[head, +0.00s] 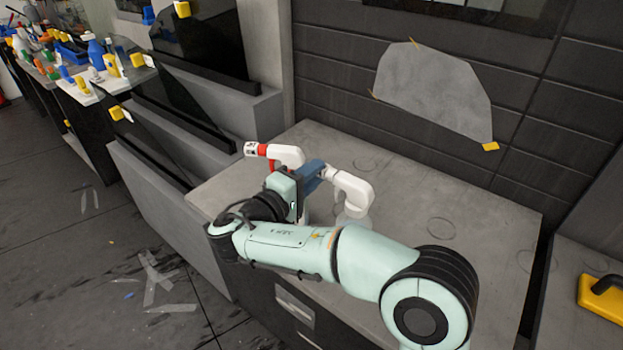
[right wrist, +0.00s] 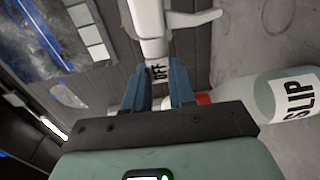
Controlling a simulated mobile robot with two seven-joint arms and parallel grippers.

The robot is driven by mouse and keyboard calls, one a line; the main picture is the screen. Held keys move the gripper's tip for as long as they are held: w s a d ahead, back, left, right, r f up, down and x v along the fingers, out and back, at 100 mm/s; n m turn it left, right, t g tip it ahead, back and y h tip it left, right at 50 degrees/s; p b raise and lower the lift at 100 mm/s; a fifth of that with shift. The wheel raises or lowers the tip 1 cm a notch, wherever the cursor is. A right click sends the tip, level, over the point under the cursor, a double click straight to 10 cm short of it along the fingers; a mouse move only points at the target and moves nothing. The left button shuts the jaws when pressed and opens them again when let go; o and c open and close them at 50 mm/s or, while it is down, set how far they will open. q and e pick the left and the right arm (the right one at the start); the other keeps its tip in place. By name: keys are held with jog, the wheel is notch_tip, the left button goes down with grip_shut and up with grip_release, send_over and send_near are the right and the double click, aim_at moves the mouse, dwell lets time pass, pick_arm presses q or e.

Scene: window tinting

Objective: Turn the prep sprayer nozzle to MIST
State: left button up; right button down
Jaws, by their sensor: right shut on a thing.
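The white prep sprayer (head: 352,190) stands on the grey bench top, its translucent bottle partly hidden behind my arm. My right gripper (head: 313,172) has its blue fingers around the nozzle end of this sprayer's head. In the right wrist view my right gripper (right wrist: 160,88) is shut on the nozzle, and the white sprayer head (right wrist: 150,20) runs up from between the fingers. The word OFF shows on the nozzle (right wrist: 157,71) between the fingertips. My left gripper is not in view.
A second sprayer with a red collar (head: 275,154) stands close behind my gripper; its bottle, marked SLIP (right wrist: 288,95), lies right of the fingers in the wrist view. The bench top (head: 480,215) is clear on the right. A yellow tool (head: 603,295) lies at far right.

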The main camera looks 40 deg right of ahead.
jog(key=shift+f, duration=0.1)
dwell(0.5)
jog(key=c, duration=0.9)
grip_release()
jog(key=shift+v, duration=6.65)
jog(key=shift+f, duration=0.2)
